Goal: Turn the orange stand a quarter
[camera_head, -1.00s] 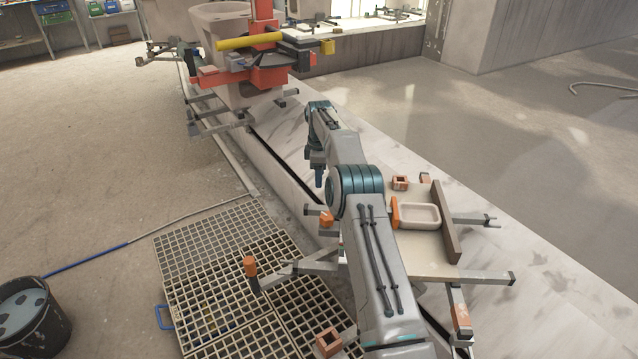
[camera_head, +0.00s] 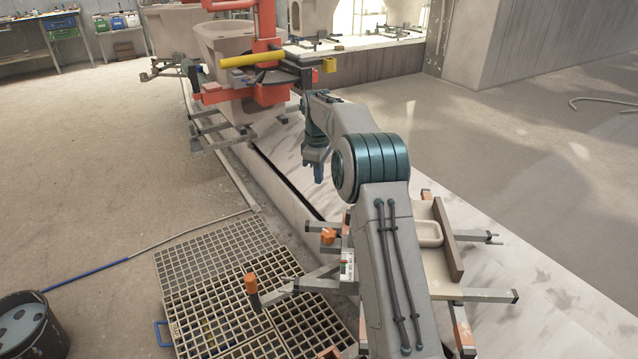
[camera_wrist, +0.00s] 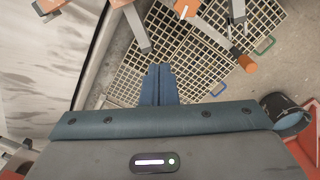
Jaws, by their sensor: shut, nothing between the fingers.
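A low grey stand with orange end pieces (camera_head: 495,296) sits at the lower right of the head view, partly hidden behind my arm. One of its bars reaches left over the floor grating and ends in an upright orange peg (camera_head: 251,283). The peg also shows at the upper right of the wrist view (camera_wrist: 247,64). An orange block (camera_head: 328,236) sits near my forearm. My gripper (camera_head: 319,173) points down above the pale marbled strip, left of my elbow and apart from the stand. In the wrist view its blue fingers (camera_wrist: 159,72) are together and empty.
A board (camera_head: 441,275) with a pale basin (camera_head: 428,233) lies on the stand. A red-orange machine with a yellow bar (camera_head: 253,60) stands behind. A dark bucket (camera_head: 32,325) is at the lower left. Open floor lies left of the grating (camera_head: 225,285).

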